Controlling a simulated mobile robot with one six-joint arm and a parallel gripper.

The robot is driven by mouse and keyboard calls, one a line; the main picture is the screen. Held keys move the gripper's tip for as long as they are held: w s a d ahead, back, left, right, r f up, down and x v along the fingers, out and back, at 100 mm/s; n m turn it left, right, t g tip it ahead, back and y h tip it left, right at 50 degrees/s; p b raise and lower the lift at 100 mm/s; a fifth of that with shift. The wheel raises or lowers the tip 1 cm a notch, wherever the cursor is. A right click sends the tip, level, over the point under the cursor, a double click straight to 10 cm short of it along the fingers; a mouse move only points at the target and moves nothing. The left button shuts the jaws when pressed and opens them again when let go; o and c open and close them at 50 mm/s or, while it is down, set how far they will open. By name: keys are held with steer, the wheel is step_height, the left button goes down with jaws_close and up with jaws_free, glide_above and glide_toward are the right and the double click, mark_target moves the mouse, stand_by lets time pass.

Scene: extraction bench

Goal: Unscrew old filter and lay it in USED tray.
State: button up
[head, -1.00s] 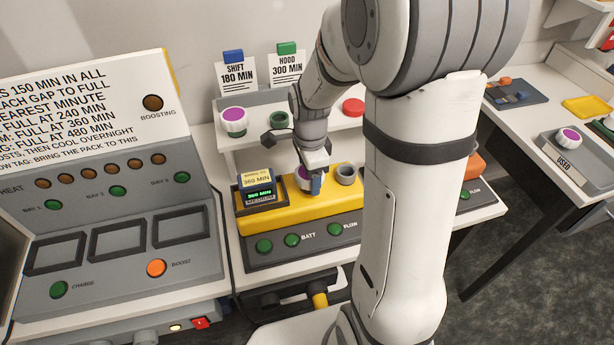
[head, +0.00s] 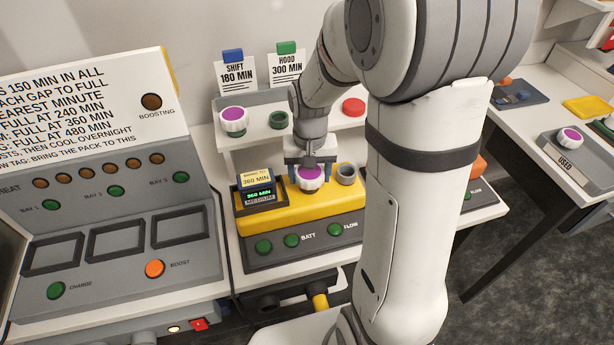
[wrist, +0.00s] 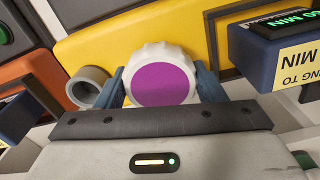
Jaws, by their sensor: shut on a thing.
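The filter, a white ribbed cap with a purple top (head: 310,174), sits upright on the yellow unit (head: 270,213). It also shows in the wrist view (wrist: 162,80). My gripper (head: 309,177) points down at it, with one blue-grey finger on each side. In the wrist view my gripper (wrist: 161,88) is shut on the cap's ribbed sides. Whether its thread is free is hidden. The USED tray (head: 565,172) stands on the right-hand bench and holds another purple-topped cap (head: 573,136).
A grey open port (head: 346,174) is close to the right of the filter. A display block (head: 257,190) stands to its left. Behind, a shelf holds a purple-topped cap (head: 233,115), a green ring (head: 279,119) and a red cap (head: 353,107). A yellow tray (head: 588,107) lies beyond the USED tray.

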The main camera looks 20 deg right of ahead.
steer(key=n, duration=0.9)
steer(key=o, duration=1.1)
